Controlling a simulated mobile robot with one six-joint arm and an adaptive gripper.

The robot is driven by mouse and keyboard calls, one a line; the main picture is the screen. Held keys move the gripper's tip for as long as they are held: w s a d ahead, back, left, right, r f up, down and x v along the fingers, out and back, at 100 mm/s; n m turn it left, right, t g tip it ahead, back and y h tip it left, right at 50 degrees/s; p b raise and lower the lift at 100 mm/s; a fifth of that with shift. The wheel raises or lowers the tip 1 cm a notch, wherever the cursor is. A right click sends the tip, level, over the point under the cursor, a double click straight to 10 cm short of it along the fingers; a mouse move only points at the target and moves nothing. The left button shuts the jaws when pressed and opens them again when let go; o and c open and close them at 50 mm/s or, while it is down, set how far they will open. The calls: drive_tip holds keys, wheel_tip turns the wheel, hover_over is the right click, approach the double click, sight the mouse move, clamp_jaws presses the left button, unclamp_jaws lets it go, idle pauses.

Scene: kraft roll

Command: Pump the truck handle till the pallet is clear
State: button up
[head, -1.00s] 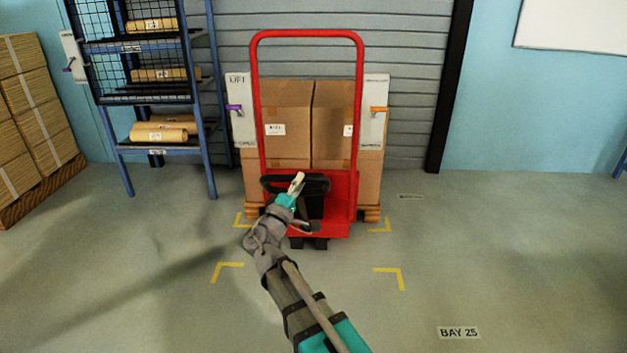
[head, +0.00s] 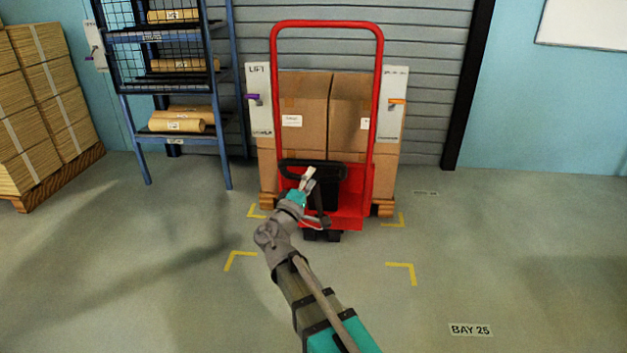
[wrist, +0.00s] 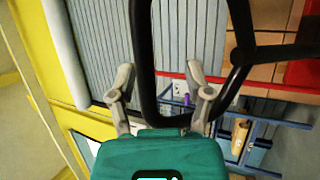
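The red truck (head: 376,110) stands upright at the back, its tall frame in front of a wooden pallet (head: 383,208) with brown cartons (head: 305,95). Its black loop handle (head: 334,170) faces me. My gripper (head: 310,178) is at the handle's near side in the head view. In the wrist view my gripper (wrist: 159,82) has its two fingers spread, with the handle's black loop (wrist: 143,50) in front of and between them. I see no clamping on the bar; contact is unclear. Whether the pallet touches the floor cannot be told.
Yellow corner marks (head: 402,267) lie on the floor around the truck. A blue rack (head: 222,130) with paper rolls stands left, beside stacked cartons (head: 45,90) on another pallet. Two grey panels flank the load, the left one (head: 258,100) marked LIFT. Floor to the right is clear.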

drive_tip(key=shift+s+d, duration=0.1)
drive_tip(key=shift+r, duration=0.15)
drive_tip(key=s+a+r+n+g+y+p, duration=0.2)
drive_tip(key=r+p, duration=0.6)
drive_tip(key=p, duration=0.8)
drive_tip(key=a+g, duration=0.2)
drive_tip(key=a, duration=0.1)
drive_tip(key=shift+s+a+y, duration=0.3)
drive_tip(key=shift+s+a, duration=0.05)
drive_tip(key=shift+a, duration=0.05)
drive_tip(key=x, duration=1.3)
drive_tip(key=shift+w+d+b, duration=0.2)
drive_tip(key=shift+w+b, duration=0.15)
drive_tip(key=shift+f, duration=0.1)
clamp_jaws()
